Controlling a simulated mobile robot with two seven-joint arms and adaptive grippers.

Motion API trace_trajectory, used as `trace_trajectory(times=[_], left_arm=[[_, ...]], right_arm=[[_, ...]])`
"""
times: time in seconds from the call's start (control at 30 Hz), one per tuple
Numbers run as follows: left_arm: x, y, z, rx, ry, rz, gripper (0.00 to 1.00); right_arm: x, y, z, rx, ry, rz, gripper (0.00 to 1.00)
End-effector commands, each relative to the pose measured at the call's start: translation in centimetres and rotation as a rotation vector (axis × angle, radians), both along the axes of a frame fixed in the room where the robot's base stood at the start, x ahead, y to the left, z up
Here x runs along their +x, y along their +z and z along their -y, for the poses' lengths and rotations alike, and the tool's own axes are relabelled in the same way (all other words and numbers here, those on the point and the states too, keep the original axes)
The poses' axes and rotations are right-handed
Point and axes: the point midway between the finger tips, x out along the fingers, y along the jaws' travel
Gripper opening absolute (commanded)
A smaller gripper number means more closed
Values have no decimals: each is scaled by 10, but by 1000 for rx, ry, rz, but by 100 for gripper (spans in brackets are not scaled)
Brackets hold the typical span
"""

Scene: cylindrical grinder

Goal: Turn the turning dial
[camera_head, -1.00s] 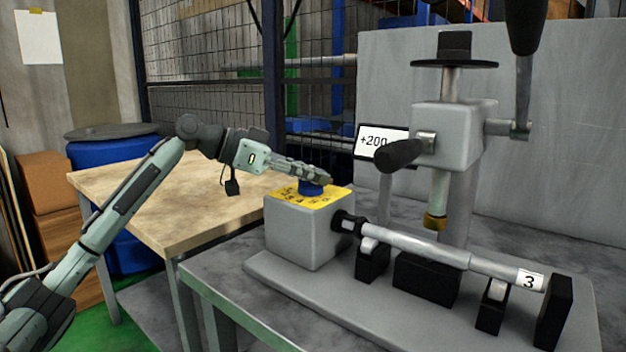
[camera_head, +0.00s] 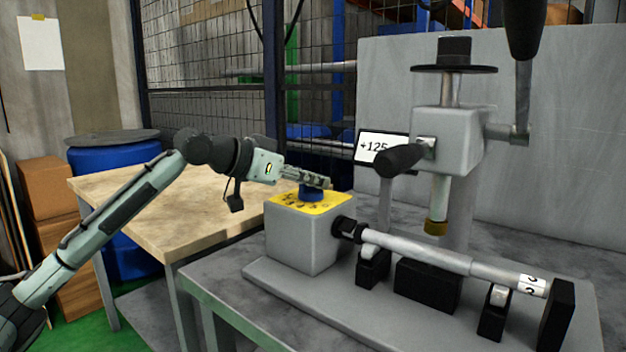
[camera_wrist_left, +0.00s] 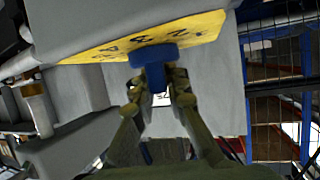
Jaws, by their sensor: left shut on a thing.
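The turning dial (camera_head: 311,195) is a blue knob on the yellow numbered plate (camera_head: 330,205) atop a grey block of the grinder. My left gripper (camera_head: 322,183) comes in from the left and is shut on the dial, hiding part of it. In the left wrist view the dial (camera_wrist_left: 155,58) shows as a blue disc with a grip bar, and the gripper's fingertips (camera_wrist_left: 158,80) close on both sides of the bar. A display (camera_head: 372,147) behind the block reads about +125. My right gripper is not in view.
A bar (camera_head: 425,250) runs right from the block across black supports. The grinder head (camera_head: 446,130) with a black handle (camera_head: 402,160) stands at the right. A wooden table (camera_head: 140,215) is at the left, with a blue barrel (camera_head: 110,160) behind it.

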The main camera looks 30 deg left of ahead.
Motion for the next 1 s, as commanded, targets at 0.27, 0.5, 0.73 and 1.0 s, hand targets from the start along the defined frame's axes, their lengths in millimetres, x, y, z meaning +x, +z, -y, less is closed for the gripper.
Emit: trace_trajectory(times=[0.27,0.5,0.73,1.0], left_arm=[[0,-1,0,2,-1,-3,29],[0,-1,0,1,-1,-2,34],[-7,2,-3,0,-1,-2,34],[-44,17,-15,0,-1,-3,34]], right_arm=[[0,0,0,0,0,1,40],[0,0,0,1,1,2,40],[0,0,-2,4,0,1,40],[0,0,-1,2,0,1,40]])
